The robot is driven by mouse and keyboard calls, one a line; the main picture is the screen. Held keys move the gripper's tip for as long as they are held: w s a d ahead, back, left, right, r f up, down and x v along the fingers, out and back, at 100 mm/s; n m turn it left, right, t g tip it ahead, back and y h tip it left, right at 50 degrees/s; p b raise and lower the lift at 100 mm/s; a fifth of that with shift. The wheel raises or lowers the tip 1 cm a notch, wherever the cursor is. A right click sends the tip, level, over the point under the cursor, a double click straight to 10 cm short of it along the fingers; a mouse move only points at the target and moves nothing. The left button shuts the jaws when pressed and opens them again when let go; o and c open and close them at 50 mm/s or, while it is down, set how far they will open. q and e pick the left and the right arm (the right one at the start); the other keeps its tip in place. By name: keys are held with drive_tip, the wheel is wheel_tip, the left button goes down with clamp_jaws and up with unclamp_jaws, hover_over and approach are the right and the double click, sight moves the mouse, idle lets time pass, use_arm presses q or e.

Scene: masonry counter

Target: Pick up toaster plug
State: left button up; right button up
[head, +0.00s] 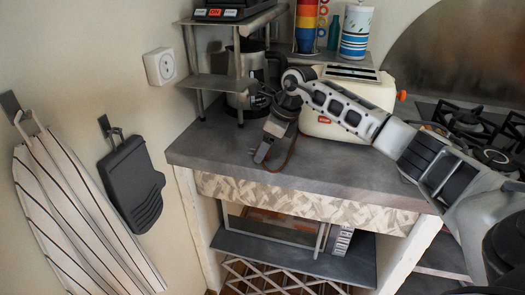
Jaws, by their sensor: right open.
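The cream toaster (341,126) stands on the grey counter, partly covered by my right arm. A thin dark brown cord (288,157) curves on the counter just beside my right gripper, and seems to belong to the toaster. The plug itself cannot be made out; it may be hidden by the gripper. My right gripper (270,153) reaches in from the right across the toaster and points down at the counter, left of the toaster. It is open, and nothing shows held in it. My left gripper is out of view.
A white wall socket (160,67) is at the left. A metal shelf stand (219,84) with a coffee maker (252,70) is behind the gripper. A stove (470,122) is at the right. The counter front (225,160) is clear.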

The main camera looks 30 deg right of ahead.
drive_tip(key=shift+f, duration=0.2)
drive_tip(key=c, duration=1.1)
